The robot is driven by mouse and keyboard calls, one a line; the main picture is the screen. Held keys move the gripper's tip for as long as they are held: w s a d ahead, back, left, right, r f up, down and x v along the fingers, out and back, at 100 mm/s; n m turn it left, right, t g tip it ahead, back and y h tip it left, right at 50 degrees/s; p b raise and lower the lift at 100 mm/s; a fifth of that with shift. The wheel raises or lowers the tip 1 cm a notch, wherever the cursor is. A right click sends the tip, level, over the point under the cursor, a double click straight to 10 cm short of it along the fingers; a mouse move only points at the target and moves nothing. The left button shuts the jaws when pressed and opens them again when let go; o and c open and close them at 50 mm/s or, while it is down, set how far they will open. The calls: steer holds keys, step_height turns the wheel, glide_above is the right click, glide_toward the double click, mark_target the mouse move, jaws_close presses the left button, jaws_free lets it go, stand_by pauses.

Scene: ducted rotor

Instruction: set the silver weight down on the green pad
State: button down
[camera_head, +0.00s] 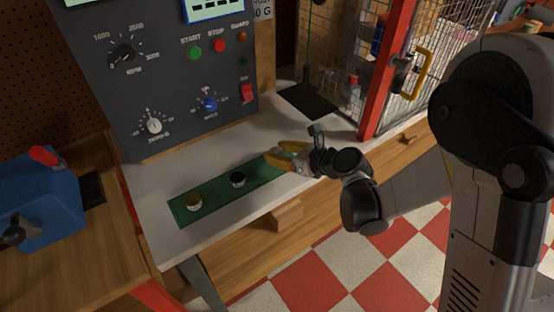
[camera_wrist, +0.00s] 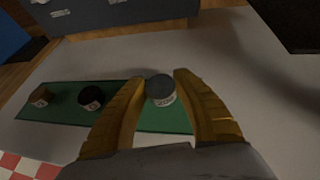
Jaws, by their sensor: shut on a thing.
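The green pad (camera_head: 217,195) is a long strip on the pale bench top, and it also shows in the wrist view (camera_wrist: 150,123). My gripper (camera_head: 273,154) is at the pad's right end, its yellow fingers pointing left. In the wrist view my gripper (camera_wrist: 161,86) is shut on the silver weight (camera_wrist: 161,91), a short grey cylinder with a label. The weight appears over the pad's right part; I cannot tell whether it touches the pad. In the head view the fingers hide it.
A brass weight (camera_head: 194,202) and a black weight (camera_head: 238,179) stand on the pad's left and middle. A control panel (camera_head: 170,70) rises behind. A red post (camera_head: 388,70) and mesh cage stand right. A dark mat (camera_head: 308,101) lies behind my gripper.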

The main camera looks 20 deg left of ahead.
step_height(320, 180, down, 2)
steer(key=shift+w+f+b, duration=0.1)
steer(key=shift+f+b, duration=0.05)
steer(key=shift+b, duration=0.15)
steer(key=c, duration=1.4)
jaws_free()
steer(key=shift+f, duration=0.1)
steer(key=o, duration=0.4)
